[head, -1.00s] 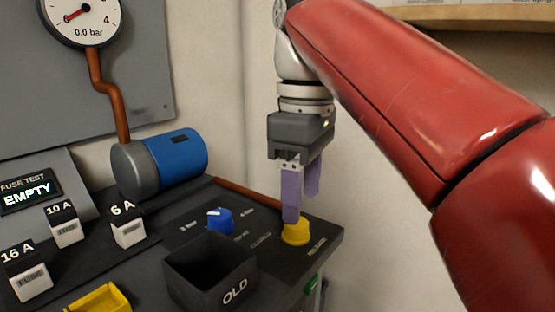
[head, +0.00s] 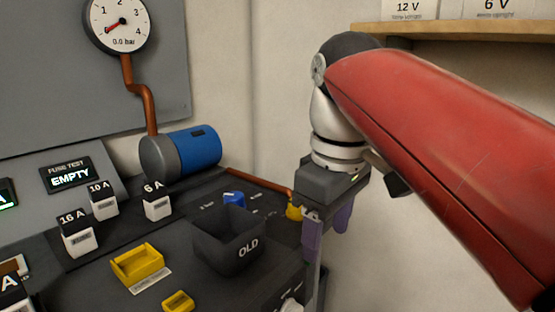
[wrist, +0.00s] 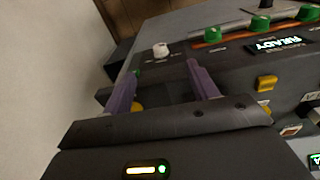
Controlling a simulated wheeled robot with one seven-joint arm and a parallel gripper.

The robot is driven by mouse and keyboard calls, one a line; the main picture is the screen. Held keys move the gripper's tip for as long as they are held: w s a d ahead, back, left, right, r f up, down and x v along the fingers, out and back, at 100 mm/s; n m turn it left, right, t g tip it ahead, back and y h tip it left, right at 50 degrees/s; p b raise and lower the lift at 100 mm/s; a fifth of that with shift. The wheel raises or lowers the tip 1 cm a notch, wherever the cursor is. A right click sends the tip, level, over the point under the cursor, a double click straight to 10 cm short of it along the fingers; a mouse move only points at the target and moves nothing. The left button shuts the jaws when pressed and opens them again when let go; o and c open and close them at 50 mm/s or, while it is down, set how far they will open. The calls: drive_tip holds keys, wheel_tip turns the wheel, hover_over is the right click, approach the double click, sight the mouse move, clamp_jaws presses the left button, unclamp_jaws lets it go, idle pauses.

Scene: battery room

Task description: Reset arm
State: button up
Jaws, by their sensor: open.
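My gripper (head: 328,230) is in the head view at the bench's right edge, with two purple fingers pointing down. The fingers are apart and nothing is between them. In the wrist view my gripper (wrist: 163,82) also shows its two fingers apart, with the bench front beyond. My red arm reaches in from the right. The yellow knob (head: 294,211) sits just behind and left of the gripper, partly hidden by it. It cannot be told from the head view whether they touch.
A black OLD bin (head: 228,243), a blue knob (head: 234,199) and a yellow holder (head: 138,265) stand on the bench. Fuses, including the 6 A fuse (head: 157,203), stand at left. A blue cylinder (head: 190,150) lies behind. A shelf (head: 450,32) is at upper right.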

drive_tip(key=s+d+f+m+t, duration=0.1)
drive_tip(key=s+d+f+m, duration=0.1)
drive_tip(key=f, duration=0.4)
drive_tip(key=s+d+f+m+t, duration=0.2)
drive_tip(key=d+f+m, duration=0.1)
drive_tip(key=f, duration=0.4)
drive_tip(key=s+d+f+m+t, duration=0.1)
drive_tip(key=s+d+f+m, duration=0.1)
drive_tip(key=f, duration=0.5)
drive_tip(key=d+m, duration=0.1)
drive_tip(key=m, duration=0.1)
drive_tip(key=shift+s+d+f+m, duration=0.25)
drive_tip(key=shift+s+d+m, duration=0.05)
